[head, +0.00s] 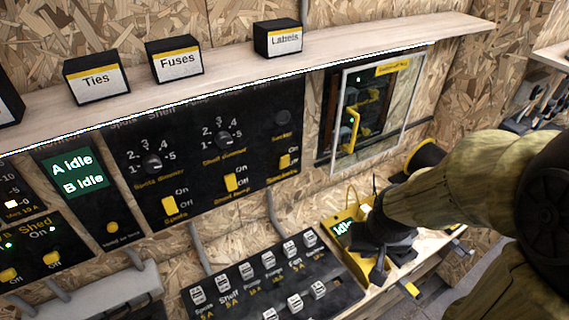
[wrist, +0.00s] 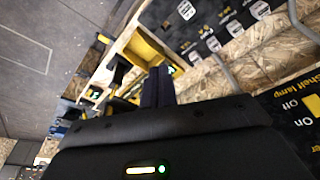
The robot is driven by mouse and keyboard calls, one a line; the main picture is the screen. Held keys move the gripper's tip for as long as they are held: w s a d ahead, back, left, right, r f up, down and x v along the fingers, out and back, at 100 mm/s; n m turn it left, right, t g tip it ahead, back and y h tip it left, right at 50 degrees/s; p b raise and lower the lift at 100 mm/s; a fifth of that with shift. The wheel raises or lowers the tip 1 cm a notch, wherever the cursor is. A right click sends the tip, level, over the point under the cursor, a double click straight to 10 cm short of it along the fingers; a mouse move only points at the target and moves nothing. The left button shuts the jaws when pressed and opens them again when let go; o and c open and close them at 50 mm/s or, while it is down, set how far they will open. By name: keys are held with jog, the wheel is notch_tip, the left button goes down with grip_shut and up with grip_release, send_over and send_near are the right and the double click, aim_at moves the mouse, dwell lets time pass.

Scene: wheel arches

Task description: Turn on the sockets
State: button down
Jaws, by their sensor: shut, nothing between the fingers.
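The sockets switch (head: 285,161) is a yellow lever on the black wall panel, at the panel's right end. Its lever sits low, beside the "Off" mark. A dark round lamp (head: 283,117) is above it and looks unlit. My gripper (head: 378,232) is to the right of and below the switch, over a yellow box on the bench, apart from the switch. Its fingertips are hard to make out in the head view. In the wrist view the dark fingers (wrist: 158,86) are together, with nothing between them. The sockets switch is not clear in the wrist view.
The shelf lamp switch (head: 231,182) and another yellow switch (head: 169,206) are left of the sockets switch. A framed clear door (head: 408,105) stands to its right. A labelled fuse board (head: 245,290) lies below. The wooden shelf (head: 225,75) overhangs the panel.

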jog(key=shift+s+d, duration=0.1)
jog(key=w+a+f+m+t+y+b, duration=0.35)
jog(key=w+a+f+t+b, duration=0.2)
jog(key=w+f, duration=0.6)
jog(key=w+a+r+m+t+y+b, duration=0.3)
jog(key=w+a+r+m+t+y, duration=0.1)
jog(key=r+m+t+y, duration=0.3)
jog(key=shift+a+m+t+y, duration=0.3)
jog(key=shift+m+t+y, duration=0.05)
jog(key=shift+t, duration=0.5)
jog(key=shift+w, duration=0.15)
